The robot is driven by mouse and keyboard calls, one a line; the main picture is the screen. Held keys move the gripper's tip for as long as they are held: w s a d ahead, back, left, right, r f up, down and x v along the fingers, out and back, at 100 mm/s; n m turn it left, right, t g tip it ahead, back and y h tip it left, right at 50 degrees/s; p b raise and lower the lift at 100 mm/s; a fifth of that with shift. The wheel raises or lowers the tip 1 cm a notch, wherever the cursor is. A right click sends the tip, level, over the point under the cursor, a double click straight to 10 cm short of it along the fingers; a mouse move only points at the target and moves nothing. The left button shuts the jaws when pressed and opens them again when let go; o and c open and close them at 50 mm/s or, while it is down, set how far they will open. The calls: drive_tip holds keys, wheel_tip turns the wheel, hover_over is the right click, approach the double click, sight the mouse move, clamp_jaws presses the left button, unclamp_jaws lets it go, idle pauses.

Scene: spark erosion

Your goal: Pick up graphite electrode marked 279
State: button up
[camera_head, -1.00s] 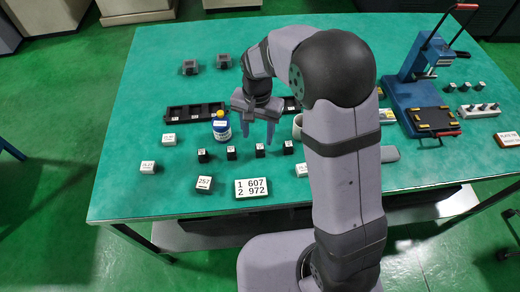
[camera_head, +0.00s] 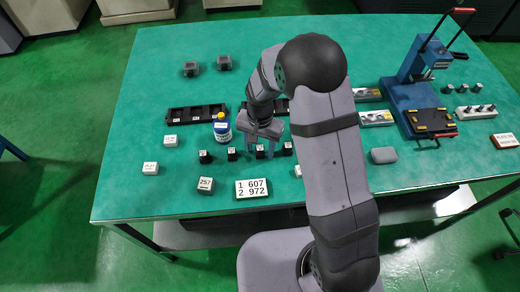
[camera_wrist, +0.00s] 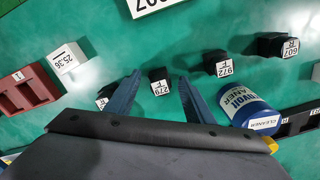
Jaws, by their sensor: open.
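The graphite electrode marked 279 (camera_wrist: 159,85) is a small black block with a white label; its last digit is hard to read. In the wrist view it lies between the two fingers of my gripper (camera_wrist: 161,77), with gaps on both sides. In the head view the same electrode (camera_head: 260,154) stands third from left in a row of black blocks. My gripper (camera_head: 261,149) is open and empty, pointing down over it. Beside it are electrodes 972 (camera_wrist: 218,63) and 607 (camera_wrist: 278,46); another block (camera_wrist: 105,97) is partly hidden by the other finger.
A blue-and-white cleaner bottle (camera_head: 221,131) stands close behind the row. A black tray (camera_head: 194,116) lies behind, and a blue press (camera_head: 415,85) stands right.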

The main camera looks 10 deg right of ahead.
sight(260, 148)
drive_tip(key=shift+f, duration=0.1)
drive_tip(key=c, duration=1)
wheel_tip(260, 148, up, 10)
drive_tip(key=shift+r+b, duration=0.1)
drive_tip(key=shift+b, duration=0.75)
